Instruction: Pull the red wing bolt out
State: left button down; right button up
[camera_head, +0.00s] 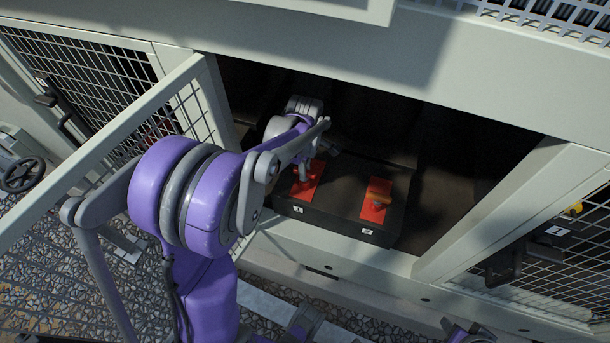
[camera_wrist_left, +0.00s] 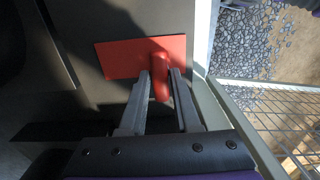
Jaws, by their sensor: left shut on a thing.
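The red wing bolt (camera_wrist_left: 160,72) stands on a red plate (camera_wrist_left: 115,57) in the left wrist view. My left gripper (camera_wrist_left: 161,85) has one finger on each side of it and is shut on it. In the head view my left gripper (camera_head: 305,170) reaches into the open cabinet, over the left red plate (camera_head: 309,187) on a black box (camera_head: 337,205). The gripper mostly hides the bolt there. The frames do not show clearly whether the bolt is seated or lifted.
A second red plate with an orange-red handle (camera_head: 379,197) is on the box's right side. An open mesh door (camera_head: 110,140) stands to the left. The cabinet frame (camera_head: 510,215) bounds the opening on the right. Gravel (camera_head: 70,295) lies outside.

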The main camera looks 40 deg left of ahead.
pick_arm(q)
jog(key=shift+r+p, duration=2.05)
jog(key=shift+r, duration=1.05)
jog(key=c, duration=1.3)
grip_release()
grip_shut()
